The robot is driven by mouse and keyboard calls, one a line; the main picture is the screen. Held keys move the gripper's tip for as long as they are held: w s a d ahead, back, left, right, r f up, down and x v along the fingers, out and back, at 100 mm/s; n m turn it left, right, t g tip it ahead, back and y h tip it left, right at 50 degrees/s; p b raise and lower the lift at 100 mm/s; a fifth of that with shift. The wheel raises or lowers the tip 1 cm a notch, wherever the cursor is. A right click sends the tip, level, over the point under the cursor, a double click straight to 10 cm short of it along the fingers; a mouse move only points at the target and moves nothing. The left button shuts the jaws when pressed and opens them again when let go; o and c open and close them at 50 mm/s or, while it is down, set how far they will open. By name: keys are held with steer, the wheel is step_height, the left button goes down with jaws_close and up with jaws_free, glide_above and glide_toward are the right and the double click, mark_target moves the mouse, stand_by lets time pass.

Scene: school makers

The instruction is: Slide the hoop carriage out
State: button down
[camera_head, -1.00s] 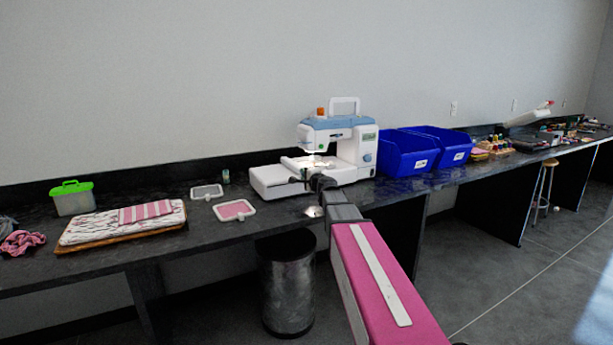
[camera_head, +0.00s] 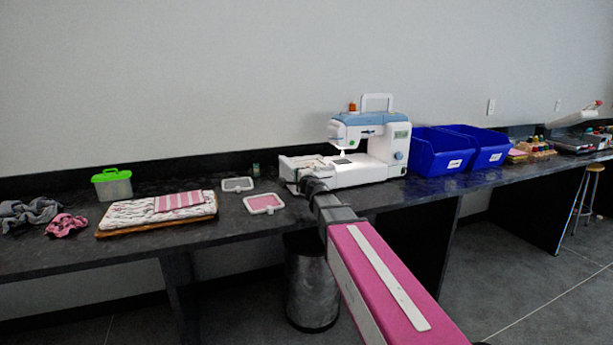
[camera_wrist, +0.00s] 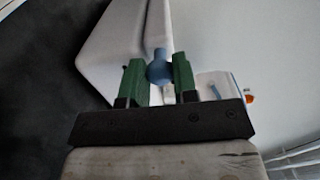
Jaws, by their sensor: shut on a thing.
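The white and light-blue sewing machine (camera_head: 372,150) stands on the dark bench against the wall. The hoop carriage (camera_head: 291,164) is the white part at its left end, partly hidden behind my gripper (camera_head: 303,184). In the wrist view, the green fingers of my gripper (camera_wrist: 158,63) are shut on a round blue knob (camera_wrist: 159,73). The knob lies in front of a white body (camera_wrist: 118,42), which looks like the carriage. How far the carriage stands from the machine is hard to tell.
A white hoop frame with pink cloth (camera_head: 264,203) and a grey one (camera_head: 238,184) lie left of the carriage. Blue bins (camera_head: 440,152) stand right of the machine. A bin (camera_head: 312,285) is below.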

steer(key=shift+s+a, duration=0.1)
steer(key=shift+a, duration=0.15)
steer(key=c, duration=0.9)
jaws_free()
steer(key=shift+a, duration=0.1)
steer(key=v, duration=1.1)
